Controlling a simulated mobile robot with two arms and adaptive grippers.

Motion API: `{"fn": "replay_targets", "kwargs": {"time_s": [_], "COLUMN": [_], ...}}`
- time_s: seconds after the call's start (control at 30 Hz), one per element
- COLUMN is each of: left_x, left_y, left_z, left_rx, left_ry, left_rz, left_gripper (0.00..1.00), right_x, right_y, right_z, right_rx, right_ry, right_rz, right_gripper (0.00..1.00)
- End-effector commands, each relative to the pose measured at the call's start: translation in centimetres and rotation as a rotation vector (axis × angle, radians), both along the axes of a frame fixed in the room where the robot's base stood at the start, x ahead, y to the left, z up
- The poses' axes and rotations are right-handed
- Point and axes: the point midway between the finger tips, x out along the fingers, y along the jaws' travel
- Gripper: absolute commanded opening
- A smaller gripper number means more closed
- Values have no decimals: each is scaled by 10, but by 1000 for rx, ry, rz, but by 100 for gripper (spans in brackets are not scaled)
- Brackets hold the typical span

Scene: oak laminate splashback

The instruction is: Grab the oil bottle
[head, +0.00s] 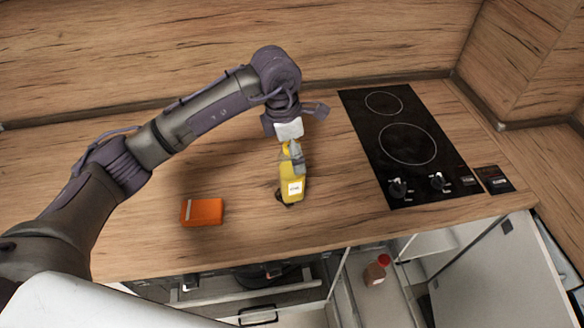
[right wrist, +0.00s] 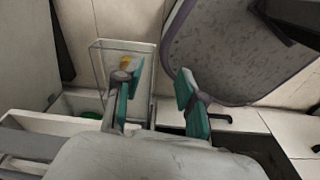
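The oil bottle (head: 291,187) is yellow with a white label and is on the wooden worktop, left of the hob. My left gripper (head: 296,158) is at the upper part of the bottle, with a grey finger overlapping it. Whether the fingers press on the bottle is too small to tell. My right gripper (right wrist: 155,97) shows in the right wrist view with its teal finger pads apart and nothing between them. The right gripper is not seen in the head view.
An orange box (head: 202,212) lies on the worktop left of the bottle. A black hob (head: 405,150) with knobs is to the right. Below the front edge, an open drawer (head: 258,314) and a red-capped bottle (head: 376,271) in an open compartment show.

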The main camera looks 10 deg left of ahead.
Motion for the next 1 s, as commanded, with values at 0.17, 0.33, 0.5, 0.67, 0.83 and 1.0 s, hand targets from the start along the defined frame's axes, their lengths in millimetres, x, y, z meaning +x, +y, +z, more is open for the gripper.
{"fn": "replay_targets", "kwargs": {"time_s": [0.17, 0.33, 0.5, 0.67, 0.83, 1.0], "left_x": [0, 0, 0, 1, 1, 1], "left_y": [-1, -1, -1, -1, -1, -2], "left_z": [-10, -10, -10, -10, -10, -8], "left_rx": [1, 0, 0, 1, 1, -2], "left_ry": [0, 0, 0, -1, -1, -3], "left_rz": [-1, -1, -1, -1, -1, -1], "left_gripper": [92, 91, 62, 36, 7, 0], "right_x": [1, 1, 2, 2, 2, 2], "right_y": [0, 0, 0, 0, -1, 0], "right_z": [4, 3, 3, 3, 3, 3], "right_rx": [-1, 0, 0, 0, 0, 0], "right_ry": [-1, -2, -2, -3, -3, -3], "right_rz": [0, -1, -1, -1, -1, -1], "right_gripper": [40, 40, 40, 40, 40, 40]}}
